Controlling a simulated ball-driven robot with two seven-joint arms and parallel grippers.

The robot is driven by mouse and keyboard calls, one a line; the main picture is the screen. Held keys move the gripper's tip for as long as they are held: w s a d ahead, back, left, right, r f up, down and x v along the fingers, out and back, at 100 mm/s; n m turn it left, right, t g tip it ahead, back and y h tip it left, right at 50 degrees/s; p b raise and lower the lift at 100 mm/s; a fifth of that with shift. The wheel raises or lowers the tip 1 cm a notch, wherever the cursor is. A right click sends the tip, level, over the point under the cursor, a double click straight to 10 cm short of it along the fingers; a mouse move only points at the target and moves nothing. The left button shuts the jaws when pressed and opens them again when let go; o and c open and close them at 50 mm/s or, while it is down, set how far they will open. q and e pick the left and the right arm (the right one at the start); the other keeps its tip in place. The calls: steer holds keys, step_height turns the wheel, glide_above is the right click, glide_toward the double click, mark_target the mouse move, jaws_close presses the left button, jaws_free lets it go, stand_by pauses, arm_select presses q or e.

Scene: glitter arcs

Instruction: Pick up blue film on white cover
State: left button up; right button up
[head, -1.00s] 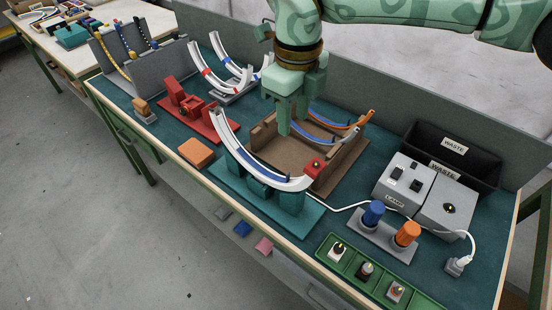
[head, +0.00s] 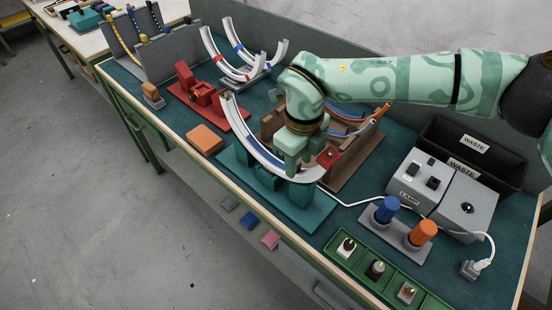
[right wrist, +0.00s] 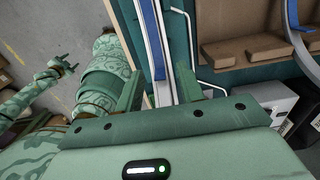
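The blue film (head: 262,153) lies along the inside of a curved white cover (head: 313,175), which sits on a teal stand (head: 304,214) near the table's front edge. My right gripper (head: 287,171) points down over this arc and hides part of it. In the right wrist view the right gripper (right wrist: 158,88) is open. Its two fingers are on either side of the white cover (right wrist: 166,45) with the blue film (right wrist: 149,22), and I cannot tell whether they touch it. My left gripper (right wrist: 64,64) shows small at the left of the right wrist view, with its fingers apart.
Behind stands a brown cardboard tray (head: 350,172) with orange and blue arcs. Red fixture (head: 200,93), orange block (head: 205,139), grey lamp box (head: 440,190), black waste bin (head: 470,150), blue and orange knobs (head: 388,208), and a green tray (head: 376,272) surround the stand.

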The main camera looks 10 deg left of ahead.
jaws_close()
steer(key=shift+r, duration=0.6)
steer(key=s+a+r+p, duration=0.1)
steer(key=s+r+p, duration=0.3)
steer(key=s+r, duration=0.95)
arm_select(q)
step_height(320, 180, up, 10)
steer(key=w+p, duration=0.2)
steer(key=p, duration=0.4)
steer(key=shift+w+t, duration=0.25)
steer(key=shift+t, duration=0.05)
arm_select(e)
step_height(320, 180, up, 11)
steer(key=shift+s+r, duration=0.15)
steer(key=shift+s, duration=0.1)
steer(key=shift+a, duration=0.1)
